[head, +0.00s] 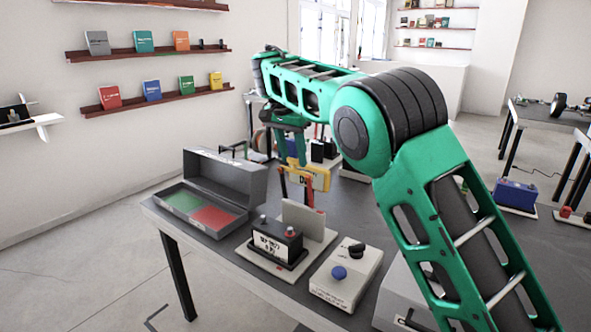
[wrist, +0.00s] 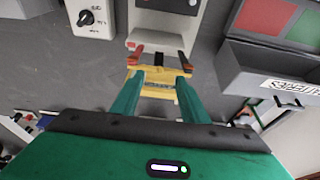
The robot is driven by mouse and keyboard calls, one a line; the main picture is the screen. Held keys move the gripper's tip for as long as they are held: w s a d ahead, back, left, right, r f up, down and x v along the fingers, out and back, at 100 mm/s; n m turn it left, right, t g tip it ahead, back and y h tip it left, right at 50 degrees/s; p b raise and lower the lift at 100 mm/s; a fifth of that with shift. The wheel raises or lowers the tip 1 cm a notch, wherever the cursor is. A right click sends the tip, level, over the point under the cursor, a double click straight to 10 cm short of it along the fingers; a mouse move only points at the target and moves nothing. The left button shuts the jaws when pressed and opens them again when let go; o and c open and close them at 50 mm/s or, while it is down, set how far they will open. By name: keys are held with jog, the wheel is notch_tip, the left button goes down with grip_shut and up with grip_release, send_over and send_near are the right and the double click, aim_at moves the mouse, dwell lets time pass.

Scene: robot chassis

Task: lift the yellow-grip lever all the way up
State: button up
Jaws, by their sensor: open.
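The yellow-grip lever (head: 318,178) stands above a pale base on the dark table in the head view. Its yellow grip sits on reddish side arms. In the wrist view the yellow grip (wrist: 158,91) lies across the middle, with the red arms beyond it. My gripper (wrist: 157,82) is open, and its two green fingers overlap the left and right parts of the grip. I cannot tell whether they touch it.
An open grey box (head: 245,185) with green and red panels lies left of the lever. A black block with terminals (head: 277,243) is in front of it. A white box with blue and black knobs (head: 346,278) stands at the front edge. Shelves hang on the wall.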

jog(key=v, duration=0.4)
jog(key=shift+a+r, duration=0.1)
jog(key=shift+r, duration=0.2)
jog(key=s+d+g, duration=0.1)
jog(key=s+d, duration=0.3)
jog(key=d, duration=0.9)
jog(key=s+d+g, duration=0.1)
jog(key=s+d, duration=0.3)
jog(key=d, duration=1)
jog(key=s+d+f, duration=0.3)
jog(key=s+d, duration=0.9)
jog(key=s, duration=0.3)
jog(key=s+f, duration=0.4)
jog(key=s, duration=0.5)
jog(key=s+d+f+y, duration=0.1)
jog(key=s+f, duration=0.3)
jog(key=s, duration=0.5)
jog(key=s+d+f+y, duration=0.1)
jog(key=s+f, duration=0.4)
jog(key=s, duration=0.4)
jog(key=shift+s+d+n+g, duration=0.2)
jog(key=shift+d+n+g, duration=0.1)
jog(key=shift+n, duration=0.1)
